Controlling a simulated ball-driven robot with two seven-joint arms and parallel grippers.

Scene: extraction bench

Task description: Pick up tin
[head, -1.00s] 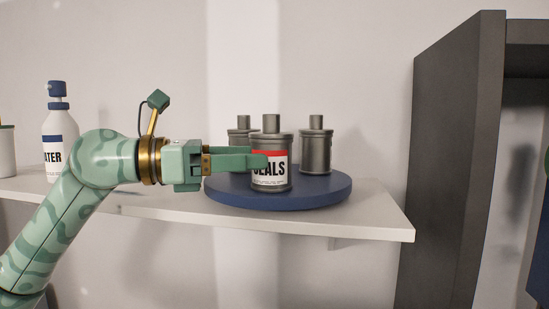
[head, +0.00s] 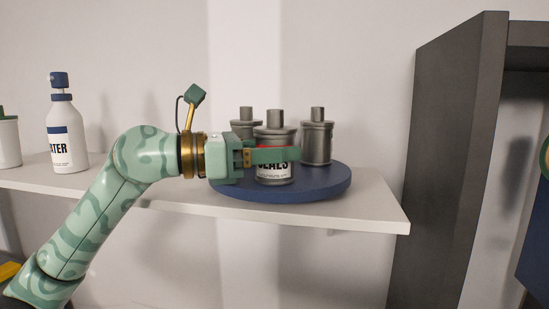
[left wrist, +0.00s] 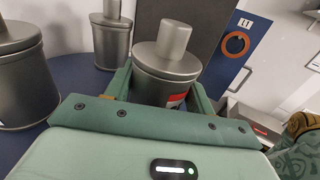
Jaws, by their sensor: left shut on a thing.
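The front tin (head: 275,172) is grey with a narrow neck and a red and white label ending in "EALS". It stands upright at the front of a round blue tray. My left gripper (head: 275,155) comes in from the left and is shut on this tin, with a finger across its label. In the left wrist view the same tin (left wrist: 168,70) sits between the two green fingers. Two similar grey tins stand behind it, one at the back left (head: 245,124) and one at the right (head: 317,140). My right gripper is not in view.
The blue tray (head: 325,185) rests on a white shelf (head: 375,210). A white bottle (head: 65,140) and a white container (head: 8,142) stand at the left. A dark cabinet side (head: 450,150) rises past the shelf's right end.

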